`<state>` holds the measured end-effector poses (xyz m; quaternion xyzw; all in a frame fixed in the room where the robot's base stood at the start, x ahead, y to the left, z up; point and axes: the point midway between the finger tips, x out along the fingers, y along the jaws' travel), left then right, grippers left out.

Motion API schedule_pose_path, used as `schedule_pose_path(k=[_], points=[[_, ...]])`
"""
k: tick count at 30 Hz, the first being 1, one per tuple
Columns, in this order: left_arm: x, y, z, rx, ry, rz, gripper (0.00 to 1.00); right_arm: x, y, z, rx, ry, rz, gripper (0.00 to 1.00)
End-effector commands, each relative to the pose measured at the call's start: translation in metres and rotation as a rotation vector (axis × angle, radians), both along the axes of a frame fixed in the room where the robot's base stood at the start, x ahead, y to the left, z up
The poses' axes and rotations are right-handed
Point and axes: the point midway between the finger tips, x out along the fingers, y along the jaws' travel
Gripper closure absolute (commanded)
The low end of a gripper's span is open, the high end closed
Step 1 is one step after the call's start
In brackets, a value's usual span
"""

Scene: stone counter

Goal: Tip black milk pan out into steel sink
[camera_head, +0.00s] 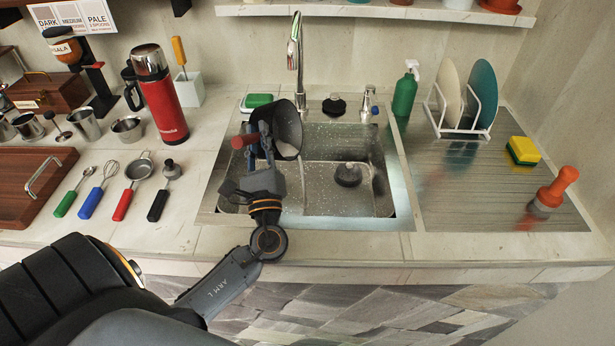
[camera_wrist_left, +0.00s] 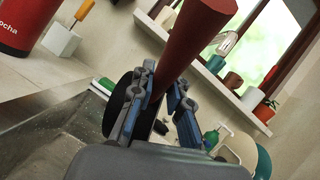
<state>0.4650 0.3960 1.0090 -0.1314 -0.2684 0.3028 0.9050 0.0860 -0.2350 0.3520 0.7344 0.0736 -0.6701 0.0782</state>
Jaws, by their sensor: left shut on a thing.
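The black milk pan (camera_head: 287,124) is held above the left part of the steel sink (camera_head: 328,160). It is tilted well over on its side, with its open mouth facing right and toward the camera. Its red handle (camera_head: 243,141) sticks out to the left. My left gripper (camera_head: 261,140) is shut on the handle. In the left wrist view, the red handle (camera_wrist_left: 197,30) rises between the fingers (camera_wrist_left: 160,95), and part of the dark pan (camera_wrist_left: 120,108) shows behind the left finger. No contents are clearly visible in the pan. My right gripper is out of view.
The tap (camera_head: 297,50) stands just behind the pan. A red flask (camera_head: 160,95) and a row of utensils (camera_head: 119,185) are on the left counter. A dish rack (camera_head: 462,110), yellow sponge (camera_head: 522,150) and orange-handled brush (camera_head: 553,190) are on the right drainboard.

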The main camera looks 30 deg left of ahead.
Motion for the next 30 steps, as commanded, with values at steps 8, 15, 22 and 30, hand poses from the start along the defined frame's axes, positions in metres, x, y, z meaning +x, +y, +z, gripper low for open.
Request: schedule_pose_path(k=[8, 15, 22, 30], points=[[0.001, -0.004, 0.007, 0.031, 0.006, 0.000, 1.00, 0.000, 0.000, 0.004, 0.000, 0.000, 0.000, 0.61], [0.003, -0.009, 0.007, 0.057, 0.013, 0.000, 1.00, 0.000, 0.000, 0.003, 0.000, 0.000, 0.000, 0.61], [0.004, -0.014, 0.008, 0.081, 0.022, 0.000, 1.00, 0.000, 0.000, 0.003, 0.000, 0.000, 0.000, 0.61], [0.006, -0.020, 0.009, 0.110, 0.030, 0.001, 1.00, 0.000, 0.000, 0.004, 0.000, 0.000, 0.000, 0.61]])
